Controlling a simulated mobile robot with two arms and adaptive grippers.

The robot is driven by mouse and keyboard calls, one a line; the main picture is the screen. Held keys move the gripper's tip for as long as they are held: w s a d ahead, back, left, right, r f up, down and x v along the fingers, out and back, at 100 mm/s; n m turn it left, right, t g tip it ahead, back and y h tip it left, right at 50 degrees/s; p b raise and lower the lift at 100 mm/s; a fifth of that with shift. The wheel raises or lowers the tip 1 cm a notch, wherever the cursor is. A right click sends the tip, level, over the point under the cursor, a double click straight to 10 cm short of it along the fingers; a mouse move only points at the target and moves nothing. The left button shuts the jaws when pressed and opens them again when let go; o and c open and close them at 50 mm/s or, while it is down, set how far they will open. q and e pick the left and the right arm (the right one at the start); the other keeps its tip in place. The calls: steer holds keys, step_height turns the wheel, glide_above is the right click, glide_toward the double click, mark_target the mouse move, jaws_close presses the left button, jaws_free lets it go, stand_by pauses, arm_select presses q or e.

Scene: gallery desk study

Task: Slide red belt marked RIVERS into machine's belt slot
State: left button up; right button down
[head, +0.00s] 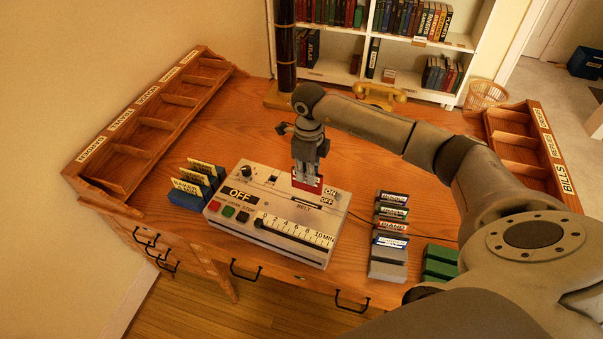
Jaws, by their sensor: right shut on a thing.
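My right gripper (307,174) points down over the machine, shut on a small red belt (313,186). Only a low strip of the belt shows below the fingers, and I cannot read its marking. The pale grey machine (262,232) stands on the desk with a sign reading OFF, coloured buttons and a minute scale. Its belt slot (307,203), by the word BELT, is just below and in front of the held belt. I cannot tell whether the belt touches the machine. My left gripper is not in view.
Several labelled belts stand in a grey rack (387,269) right of the machine, beside green blocks (439,262). Blue holders with yellow cards (185,200) stand left. Wooden sorters (150,128) line the desk's left side and right end (518,152). A yellow telephone (380,95) sits behind.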

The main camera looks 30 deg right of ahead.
mark_target(307, 190)
steer(key=shift+s, duration=0.1)
steer(key=shift+f+b, duration=0.55)
steer(key=shift+b, duration=0.1)
steer(key=shift+f+b, duration=1.65)
steer(key=shift+f, duration=0.3)
steer(key=shift+f+b, duration=0.15)
steer(key=shift+b, duration=0.2)
steer(key=shift+f+b, duration=1.95)
steer(key=shift+f, duration=0.45)
steer(key=shift+f, duration=0.1)
steer(key=c, duration=1.5)
jaws_free()
